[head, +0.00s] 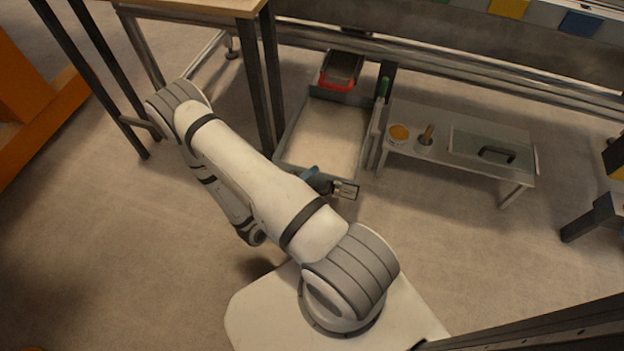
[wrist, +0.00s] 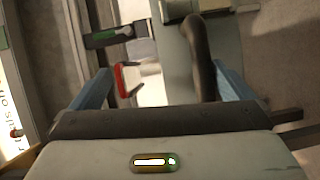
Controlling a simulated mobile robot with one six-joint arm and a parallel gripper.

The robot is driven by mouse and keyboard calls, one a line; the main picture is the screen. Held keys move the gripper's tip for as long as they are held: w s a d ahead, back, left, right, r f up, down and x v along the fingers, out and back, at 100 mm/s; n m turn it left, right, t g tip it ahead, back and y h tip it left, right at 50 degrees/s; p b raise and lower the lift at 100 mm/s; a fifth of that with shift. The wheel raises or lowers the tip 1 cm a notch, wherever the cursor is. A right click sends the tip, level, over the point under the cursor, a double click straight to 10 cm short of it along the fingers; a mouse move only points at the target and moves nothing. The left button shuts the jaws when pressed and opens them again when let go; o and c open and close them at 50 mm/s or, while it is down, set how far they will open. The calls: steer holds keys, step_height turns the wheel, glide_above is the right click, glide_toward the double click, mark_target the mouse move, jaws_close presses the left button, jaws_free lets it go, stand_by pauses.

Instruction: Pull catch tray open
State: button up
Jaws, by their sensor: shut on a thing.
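The catch tray (head: 292,132) is a low grey-walled box with a pale sandy-coloured inside. In the head view it extends out from under the long rail, between dark table legs and a low bench. My gripper (head: 312,174) is at its near edge, and its blue fingers partly show there. In the wrist view, a dark curved handle (wrist: 203,58) on the grey front panel (wrist: 174,62) stands between my blue fingertips (wrist: 165,88), nearer the right one. My gripper is shut on this handle. My arm hides part of the tray's near left side in the head view.
A red container with a dark top (head: 340,72) is at the tray's far end. A green-handled tool (head: 383,88) is by its right wall. Floor left of my arm is clear.

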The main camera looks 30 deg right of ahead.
steer(key=shift+v, duration=1.35)
steer(key=shift+c, duration=0.9)
steer(key=shift+a+f+b, duration=0.1)
steer(key=shift+a+b, duration=0.2)
steer(key=shift+c, duration=0.8)
steer(key=shift+s+a, duration=0.1)
steer(key=shift+a, duration=0.2)
steer(key=c, duration=0.6)
steer(key=shift+s+a+f+b, duration=0.15)
steer(key=shift+s+a+f, duration=0.05)
steer(key=shift+a, duration=0.3)
steer(key=shift+s+a+f+b, duration=0.15)
steer(key=shift+s+a+f, duration=0.05)
steer(key=shift+a, duration=0.35)
